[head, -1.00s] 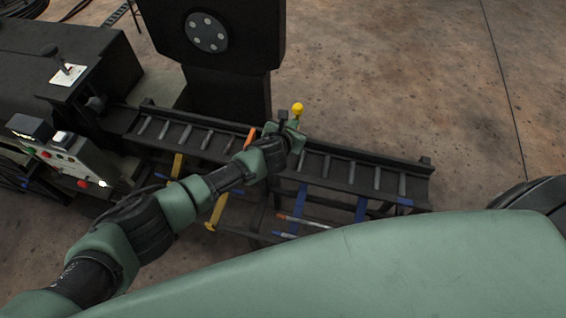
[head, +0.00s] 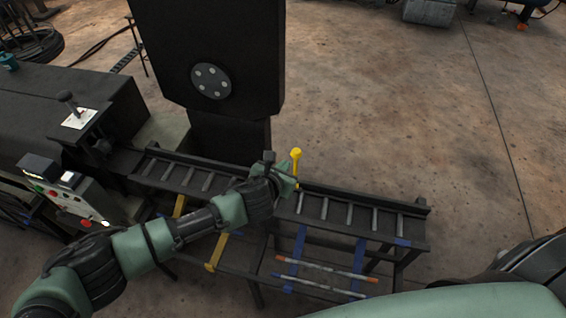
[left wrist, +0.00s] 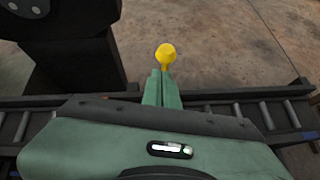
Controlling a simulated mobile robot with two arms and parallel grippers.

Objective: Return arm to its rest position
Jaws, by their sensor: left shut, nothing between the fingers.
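My left arm (head: 145,245) reaches in from the left over the roller conveyor. My left gripper (head: 290,172) is over the middle of the conveyor, its fingers closed together with nothing visible between them. A yellow-knobbed lever (head: 296,158) stands just beyond the fingertips. In the left wrist view the closed green fingers (left wrist: 161,88) point at the yellow knob (left wrist: 166,54), which shows right past their tips; I cannot tell whether they touch it. My right gripper is not in view.
The roller conveyor (head: 350,212) runs across below the arm, with a dark upright machine (head: 210,50) behind it. A control box (head: 70,195) with buttons and a lever plate (head: 78,119) stand at left. Rods (head: 325,268) lie on the lower rack. Open floor (head: 400,110) is at right.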

